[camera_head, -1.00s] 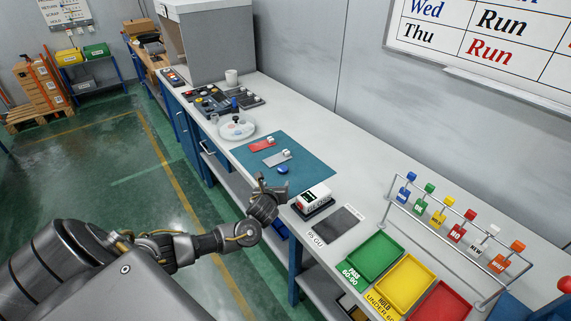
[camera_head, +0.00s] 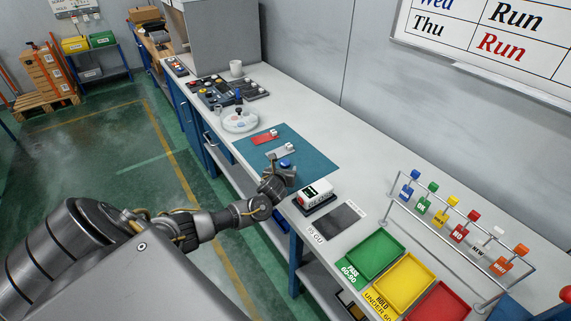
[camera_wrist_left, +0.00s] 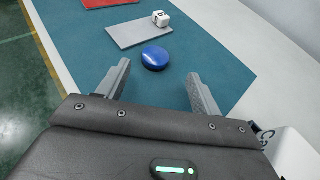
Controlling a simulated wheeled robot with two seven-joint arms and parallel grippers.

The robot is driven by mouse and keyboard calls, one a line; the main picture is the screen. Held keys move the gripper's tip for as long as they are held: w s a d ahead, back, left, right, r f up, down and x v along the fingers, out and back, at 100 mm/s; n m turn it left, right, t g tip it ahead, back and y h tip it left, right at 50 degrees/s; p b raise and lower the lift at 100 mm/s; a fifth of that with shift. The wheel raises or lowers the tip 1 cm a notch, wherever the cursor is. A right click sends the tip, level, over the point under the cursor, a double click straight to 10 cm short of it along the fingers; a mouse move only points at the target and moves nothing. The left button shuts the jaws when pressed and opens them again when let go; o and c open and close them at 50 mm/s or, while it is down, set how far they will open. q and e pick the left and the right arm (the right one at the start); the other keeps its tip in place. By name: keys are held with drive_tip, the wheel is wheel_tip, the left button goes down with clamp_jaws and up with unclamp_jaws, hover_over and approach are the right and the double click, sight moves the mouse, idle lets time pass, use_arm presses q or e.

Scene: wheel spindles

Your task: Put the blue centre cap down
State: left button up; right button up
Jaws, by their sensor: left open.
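The blue centre cap (camera_head: 285,163) lies on the teal mat (camera_head: 312,160), on the bare mat beside the grey plate (camera_head: 281,152). It also shows in the left wrist view (camera_wrist_left: 155,58). My left gripper (camera_wrist_left: 158,69) is open, its fingertips on either side of the line to the cap. The cap sits at or just beyond the tips, with a gap to each finger. In the head view my left gripper (camera_head: 281,167) is at the mat's near edge. My right gripper is not in view.
A red plate (camera_head: 266,137) and small white cubes are on the mat. A white scale-like device (camera_head: 316,194) stands just right of the gripper. Green (camera_head: 374,254) and yellow trays and a rack of coloured tags are further right. A round dish (camera_head: 240,121) stands behind.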

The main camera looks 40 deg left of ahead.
sight(284, 164)
use_arm(q)
drive_tip(key=shift+w+a, duration=0.15)
drive_tip(key=shift+a, duration=0.15)
drive_tip(key=p+x, duration=0.1)
drive_tip(key=x, duration=0.2)
drive_tip(key=shift+a+f, duration=0.15)
drive_tip(key=shift+w+a+f, duration=0.25)
drive_tip(key=shift+w+f, duration=0.05)
drive_tip(key=shift+w, duration=0.25)
drive_tip(key=c, duration=1.2)
drive_tip(key=shift+o, duration=0.2)
drive_tip(key=shift+r, duration=0.15)
